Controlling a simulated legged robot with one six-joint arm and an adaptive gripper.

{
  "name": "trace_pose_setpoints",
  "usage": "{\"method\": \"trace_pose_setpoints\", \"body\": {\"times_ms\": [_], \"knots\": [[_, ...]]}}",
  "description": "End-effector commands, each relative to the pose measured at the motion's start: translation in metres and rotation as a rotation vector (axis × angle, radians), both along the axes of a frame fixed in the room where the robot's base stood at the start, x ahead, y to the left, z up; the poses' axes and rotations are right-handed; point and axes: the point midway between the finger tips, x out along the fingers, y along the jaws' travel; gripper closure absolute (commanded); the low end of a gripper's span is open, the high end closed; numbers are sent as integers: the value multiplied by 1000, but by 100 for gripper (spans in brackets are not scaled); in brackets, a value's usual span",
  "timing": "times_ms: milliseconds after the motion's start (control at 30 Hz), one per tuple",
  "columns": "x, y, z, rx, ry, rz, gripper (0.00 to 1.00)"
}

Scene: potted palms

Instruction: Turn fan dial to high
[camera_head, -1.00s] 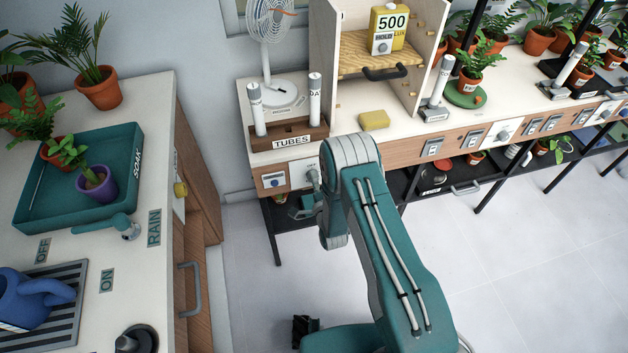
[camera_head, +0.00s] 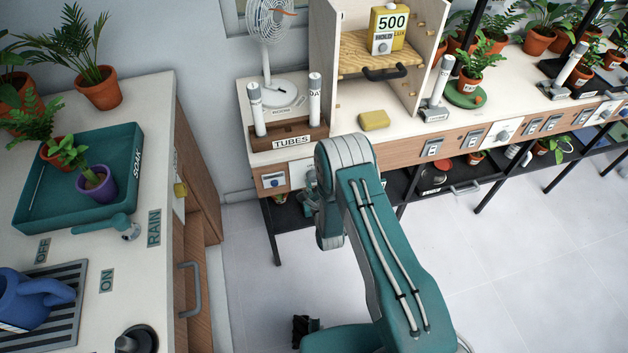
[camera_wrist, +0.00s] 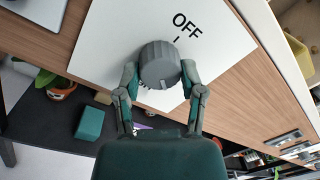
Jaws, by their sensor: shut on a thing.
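The grey round dial (camera_wrist: 159,62) sits on a white plate (camera_wrist: 105,40) in the wrist view. The label OFF is printed above it, with a short tick below the word. Other lettering below the dial is mostly covered. A pale mark shows on the dial's lower face, on the side away from OFF. My gripper (camera_wrist: 160,74) is shut on the dial, one finger on each side. In the head view my arm hides the dial and the gripper's fingertips. The white fan (camera_head: 268,30) stands on the bench at the back.
A wooden TUBES rack (camera_head: 288,136) with two white tubes stands on the bench above the drawer front. A yellow sponge (camera_head: 374,120) lies to its right. A dark lower shelf (camera_wrist: 60,110) runs under the bench.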

Motion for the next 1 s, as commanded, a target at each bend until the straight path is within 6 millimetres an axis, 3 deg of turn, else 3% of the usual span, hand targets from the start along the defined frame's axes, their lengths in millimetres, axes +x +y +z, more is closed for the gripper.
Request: {"method": "trace_pose_setpoints", "body": {"times_ms": [500, 1000], "knots": [[-4, -1, -6, 381, 128, -6, 96], [-5, 0, -7, 493, 163, -4, 96]]}}
